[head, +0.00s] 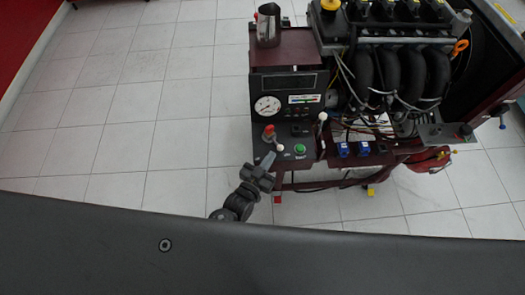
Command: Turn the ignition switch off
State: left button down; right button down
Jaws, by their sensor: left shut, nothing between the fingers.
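The engine trainer's control panel (287,133) stands right of centre in the head view. On it are a red knob (269,131), a green button (300,148), a small white knob (280,147) and a white-tipped lever (322,117). I cannot tell for sure which of the small controls is the ignition switch. My left gripper (268,160) is shut and empty, at the panel's lower left edge, just below the red knob and close to the white knob. I cannot tell whether it touches the panel. My right gripper is out of view.
Above the panel are a round white gauge (267,106) and a metal jug (268,25) on the cabinet top. The engine (400,70) with black intake pipes and loose wires is to the right. Blue connectors (343,150) sit right of the panel. The tiled floor (130,110) at left is clear.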

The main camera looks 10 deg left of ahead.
pick_arm(q)
jog(key=a+v, duration=0.1)
jog(key=v, duration=1.1)
jog(key=shift+w+a+b, duration=0.4)
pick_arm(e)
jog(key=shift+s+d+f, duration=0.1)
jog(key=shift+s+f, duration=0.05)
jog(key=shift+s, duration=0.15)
pick_arm(q)
jog(key=shift+r, duration=0.1)
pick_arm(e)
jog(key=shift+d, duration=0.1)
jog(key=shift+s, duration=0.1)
